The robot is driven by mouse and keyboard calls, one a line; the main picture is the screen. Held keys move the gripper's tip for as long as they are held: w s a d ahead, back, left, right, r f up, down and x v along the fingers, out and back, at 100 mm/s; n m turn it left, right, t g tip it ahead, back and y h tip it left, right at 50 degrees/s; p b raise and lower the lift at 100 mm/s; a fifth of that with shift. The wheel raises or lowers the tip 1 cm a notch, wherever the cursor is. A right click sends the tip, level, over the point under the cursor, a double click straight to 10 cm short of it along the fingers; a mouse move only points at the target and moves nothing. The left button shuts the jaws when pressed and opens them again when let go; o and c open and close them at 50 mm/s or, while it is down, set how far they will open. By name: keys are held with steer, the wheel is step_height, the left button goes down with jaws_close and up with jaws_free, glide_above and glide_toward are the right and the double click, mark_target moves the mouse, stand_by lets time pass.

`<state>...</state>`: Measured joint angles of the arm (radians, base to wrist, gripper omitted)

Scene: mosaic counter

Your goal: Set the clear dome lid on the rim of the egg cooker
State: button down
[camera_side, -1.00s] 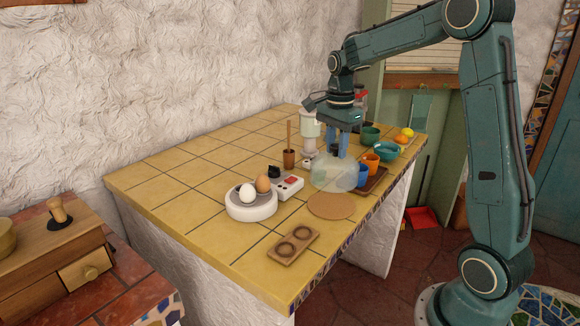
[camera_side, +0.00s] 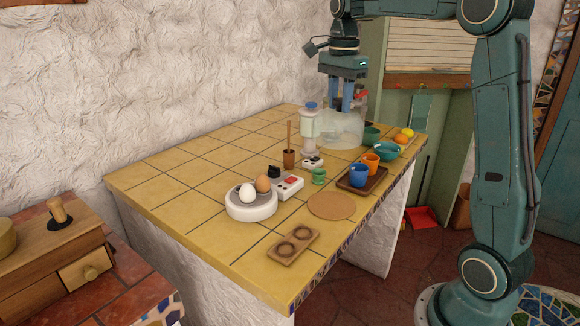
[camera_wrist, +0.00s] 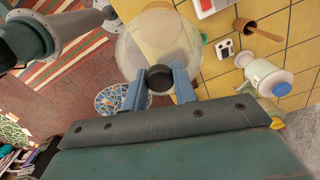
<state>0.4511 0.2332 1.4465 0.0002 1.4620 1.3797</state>
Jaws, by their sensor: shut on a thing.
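The clear dome lid (camera_side: 341,130) hangs from my gripper (camera_side: 341,106) above the far part of the yellow tiled counter. In the wrist view my gripper (camera_wrist: 160,88) is shut on the lid's dark knob (camera_wrist: 160,77), with the clear dome (camera_wrist: 150,45) spread beyond it. The egg cooker is a round white base (camera_side: 250,206) on the near left of the counter, with a white egg (camera_side: 247,193) and a brown egg (camera_side: 263,183) on it. Its control box (camera_side: 289,186) with red marks sits at its right. The lid is well apart from the cooker.
A white grinder-like device with a blue top (camera_side: 309,128) stands left of the lid. Nearby are a brown cup with a stick (camera_side: 289,158), a green egg cup (camera_side: 319,176), and a tray (camera_side: 353,188) with cups. A cork mat (camera_side: 331,206) and wooden egg holder (camera_side: 293,245) lie nearer.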

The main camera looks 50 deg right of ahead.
stand_by(0.4)
steer(key=w+a+f+n, duration=0.3)
steer(key=w+a, duration=0.3)
steer(key=w, duration=0.2)
steer(key=w+a+f+n, duration=0.3)
steer(key=w+a+f, duration=0.1)
steer(key=w+a, duration=0.3)
steer(key=w, duration=0.2)
steer(key=shift+w+a+f, duration=0.2)
steer(key=shift+w+a, duration=0.1)
steer(key=shift+f, duration=0.1)
step_height(320, 180, down, 7)
stand_by(0.4)
steer(key=shift+f, duration=0.85)
stand_by(3.0)
steer(key=c, duration=1)
jaws_free()
steer(key=shift+c, duration=0.2)
